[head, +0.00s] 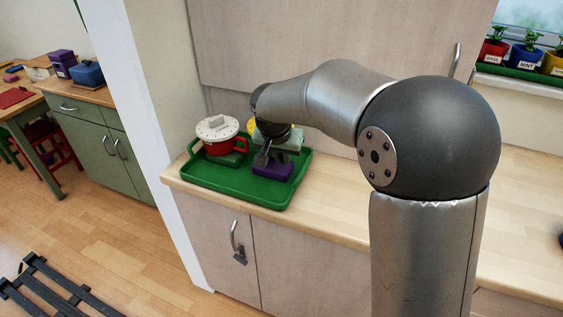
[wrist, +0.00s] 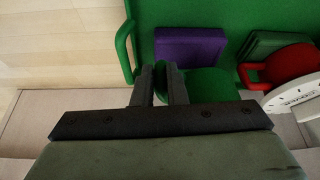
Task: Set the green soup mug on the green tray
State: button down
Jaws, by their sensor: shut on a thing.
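The green tray (head: 240,195) lies on the wooden counter; its green floor also shows in the wrist view (wrist: 200,15). My gripper (head: 262,158) is low over the tray's right half, beside a purple block. In the wrist view my gripper's fingers (wrist: 160,72) are close together with a thin green part between them. That part appears to belong to the green soup mug (wrist: 212,84), whose rounded side shows just right of the fingers. The mug is largely hidden by my gripper, and I cannot tell whether it touches the tray. I cannot make it out in the head view.
A red pot (head: 222,145) with a white lid stands at the tray's left, above a green block (head: 228,159). The purple block (head: 272,171) lies on the tray, close to the fingers. A yellow thing (head: 251,124) shows behind my gripper. The counter (head: 340,200) right of the tray is clear.

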jog(key=shift+s+x, duration=0.15)
jog(key=shift+x, duration=0.75)
jog(key=shift+s+x, duration=0.15)
jog(key=shift+x, duration=0.75)
jog(key=shift+a+f, duration=0.25)
jog(key=c, duration=1.5)
grip_release()
jog(key=shift+s, duration=0.1)
jog(key=shift+o, duration=0.2)
